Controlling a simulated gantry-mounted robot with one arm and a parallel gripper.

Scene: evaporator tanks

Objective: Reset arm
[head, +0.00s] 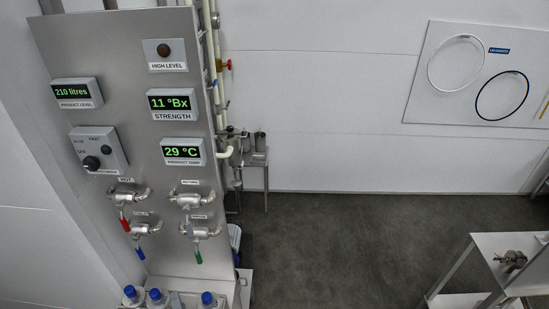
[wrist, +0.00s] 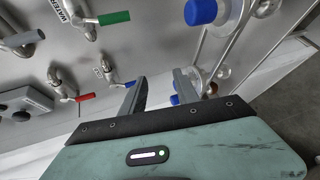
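My gripper (wrist: 160,78) shows in the wrist view, with its two dark fingers apart and nothing between them. It is in front of the steel control panel, close to the valves and the blue-capped bottles. My arm and gripper do not show in the head view. The control panel (head: 118,48) stands at the left of the head view. Its valves have a red handle (head: 125,224), a blue handle (head: 140,254), a green handle (head: 198,257) and a grey one. The green handle (wrist: 114,17) and red handle (wrist: 87,97) also show in the wrist view.
Vertical pipes (head: 213,80) run beside the panel. A metal table (head: 492,246) is at the right. The floor (head: 330,245) between is clear.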

